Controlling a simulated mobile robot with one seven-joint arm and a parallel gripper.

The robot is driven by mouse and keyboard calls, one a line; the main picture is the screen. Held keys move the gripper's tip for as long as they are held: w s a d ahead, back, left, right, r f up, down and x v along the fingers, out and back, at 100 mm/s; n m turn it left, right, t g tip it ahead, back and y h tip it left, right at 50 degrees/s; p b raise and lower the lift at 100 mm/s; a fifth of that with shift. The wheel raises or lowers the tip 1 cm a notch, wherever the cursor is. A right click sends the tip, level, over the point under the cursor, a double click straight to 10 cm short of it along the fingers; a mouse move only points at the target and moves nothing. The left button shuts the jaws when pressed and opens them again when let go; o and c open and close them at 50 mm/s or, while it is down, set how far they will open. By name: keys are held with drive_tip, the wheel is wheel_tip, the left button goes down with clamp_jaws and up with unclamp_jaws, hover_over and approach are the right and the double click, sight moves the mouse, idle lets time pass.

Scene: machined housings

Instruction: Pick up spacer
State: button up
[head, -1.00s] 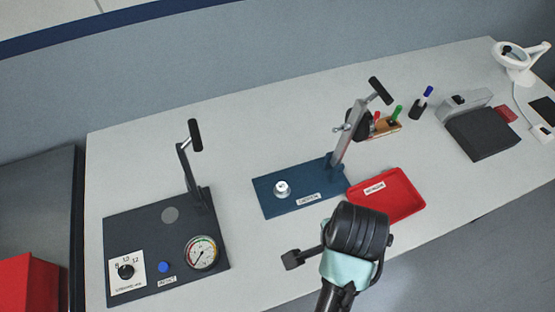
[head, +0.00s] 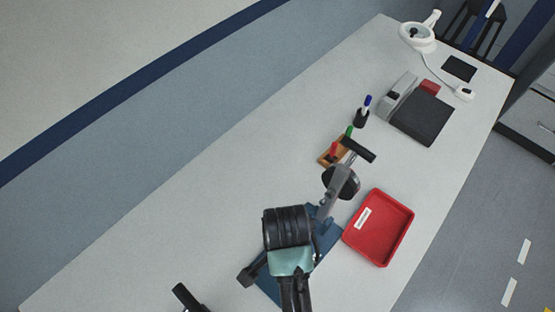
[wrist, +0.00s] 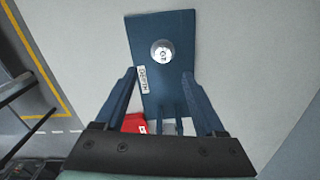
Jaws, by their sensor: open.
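A round silver piece with a marked top (wrist: 162,53), the only thing here that looks like the spacer, sits on the blue plate (wrist: 180,28) of a press stand. In the wrist view it lies just beyond my gripper (wrist: 159,75), roughly centred between the two fingertips. The fingers are spread wide with nothing between them. I cannot tell the height left between fingertips and piece.
The press column and black handle (head: 358,149) rise beside my arm. A red tray (head: 402,250) lies to its right. Behind are an orange holder (head: 325,158), a pen cup (head: 361,118) and a dark box (head: 421,117). The bench (head: 215,200) at left is clear.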

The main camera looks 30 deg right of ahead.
drive_tip(key=f, duration=0.6)
drive_tip(key=f+p, duration=0.1)
drive_tip(key=f, duration=0.1)
drive_tip(key=shift+w+f, duration=0.25)
drive_tip(key=shift+f, duration=0.15)
clamp_jaws()
